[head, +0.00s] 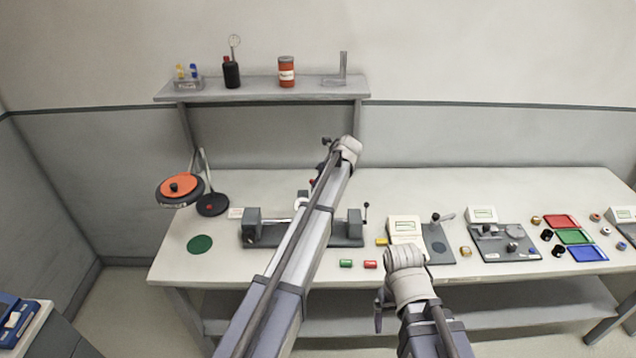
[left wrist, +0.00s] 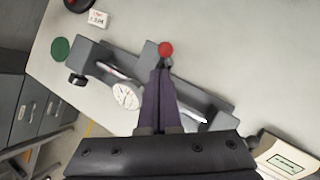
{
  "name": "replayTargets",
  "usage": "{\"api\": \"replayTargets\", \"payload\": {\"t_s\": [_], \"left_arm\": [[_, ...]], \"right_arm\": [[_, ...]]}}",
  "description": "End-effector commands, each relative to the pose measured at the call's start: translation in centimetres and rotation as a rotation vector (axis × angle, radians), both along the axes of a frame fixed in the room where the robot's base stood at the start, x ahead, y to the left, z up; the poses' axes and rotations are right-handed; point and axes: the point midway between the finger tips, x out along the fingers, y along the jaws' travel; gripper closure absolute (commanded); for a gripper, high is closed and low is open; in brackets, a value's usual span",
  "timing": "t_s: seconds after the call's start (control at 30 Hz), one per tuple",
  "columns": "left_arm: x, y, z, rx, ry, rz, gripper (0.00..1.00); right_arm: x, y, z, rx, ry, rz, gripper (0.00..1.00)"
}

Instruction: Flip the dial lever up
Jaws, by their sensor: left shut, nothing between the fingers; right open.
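The dial gauge (left wrist: 126,95) has a round white face and sits on a grey bench fixture (left wrist: 95,55). In the head view my left arm hides part of the dial (head: 299,203) and the middle of the fixture (head: 262,241). A lever with a red ball end (left wrist: 165,49) shows just beyond my left fingertips. I cannot tell whether they touch it. My left gripper (left wrist: 160,72) is shut and empty, over the fixture beside the dial. My right gripper (head: 380,308) is open and empty, low in front of the table's front edge.
A green disc (head: 200,244) lies left of the fixture. A lever with a black knob (head: 366,206) stands at its right end. Several devices and coloured trays (head: 575,237) fill the right side. A shelf (head: 262,88) hangs behind.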

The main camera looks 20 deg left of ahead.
Motion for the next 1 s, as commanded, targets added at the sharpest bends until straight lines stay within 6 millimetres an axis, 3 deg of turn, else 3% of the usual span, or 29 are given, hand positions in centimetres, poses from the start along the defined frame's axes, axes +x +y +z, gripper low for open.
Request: {"api": "replayTargets", "payload": {"t_s": [0.2, 0.63, 0.9, 1.0], "left_arm": [[0.0, 0.0, 1.3, 0.001, -0.001, 0.000, 1.00], [-0.1, -0.2, 1.4, 0.000, -0.001, 0.001, 1.00], [-2.7, -3.4, 3.4, 0.001, -0.001, 0.002, 1.00], [-2.4, -4.0, 5.4, 0.001, -0.001, 0.004, 1.00]], "right_arm": [[0.0, 0.0, 1.2, 0.000, 0.000, 0.000, 0.12], [0.0, 0.0, 1.4, 0.000, 0.000, 0.001, 0.12], [0.0, 0.0, 3.4, 0.000, 0.000, 0.001, 0.12], [0.0, 0.0, 5.4, 0.000, 0.000, 0.001, 0.12]]}}
